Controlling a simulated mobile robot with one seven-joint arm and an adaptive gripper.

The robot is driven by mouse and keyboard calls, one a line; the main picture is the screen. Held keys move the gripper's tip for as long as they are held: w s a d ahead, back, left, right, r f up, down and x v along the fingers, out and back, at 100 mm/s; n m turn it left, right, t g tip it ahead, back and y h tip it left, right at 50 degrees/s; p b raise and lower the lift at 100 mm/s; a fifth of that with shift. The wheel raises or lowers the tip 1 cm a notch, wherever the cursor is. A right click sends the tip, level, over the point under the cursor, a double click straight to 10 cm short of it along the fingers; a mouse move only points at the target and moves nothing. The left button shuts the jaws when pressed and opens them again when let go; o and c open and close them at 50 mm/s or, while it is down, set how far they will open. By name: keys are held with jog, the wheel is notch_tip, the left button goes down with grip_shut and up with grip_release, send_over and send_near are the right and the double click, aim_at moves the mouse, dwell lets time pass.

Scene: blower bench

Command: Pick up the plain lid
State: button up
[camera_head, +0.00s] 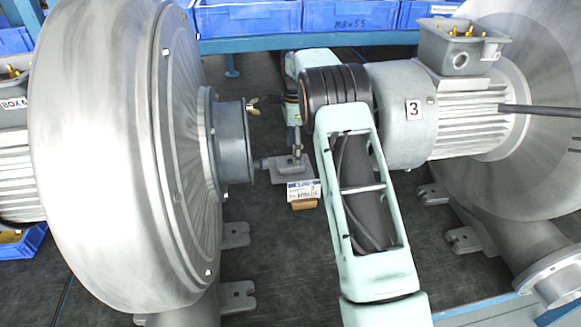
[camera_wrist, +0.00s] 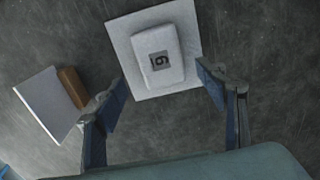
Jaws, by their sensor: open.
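A pale grey lid (camera_wrist: 187,85), a flat square plate with a rounded raised block marked with a numeral label, lies on the dark surface in the wrist view. It shows as a small grey plate (camera_head: 287,170) below my arm in the head view. My gripper (camera_wrist: 160,85) is open and empty, with its fingers to the left and right of the lid's lower part in the wrist view. The height gap between fingertips and lid is hard to judge. In the head view my arm hides much of the gripper.
A printed card (camera_head: 303,190) on a brown block (camera_head: 304,204) stands close by the lid; the block also shows left of my gripper in the wrist view (camera_wrist: 73,88). A large blower housing (camera_head: 115,150) is at left, and motor 3 (camera_head: 405,115) is at right.

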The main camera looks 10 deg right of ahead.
aim_at(290, 161)
jog(key=f, duration=0.2)
jog(key=a+f, duration=0.1)
jog(key=f, duration=0.1)
jog(key=shift+w+f, duration=0.1)
jog(key=shift+w, duration=0.05)
jog(key=shift+f, duration=0.45)
jog(key=shift+c, duration=0.3)
jog(key=c, duration=1.3)
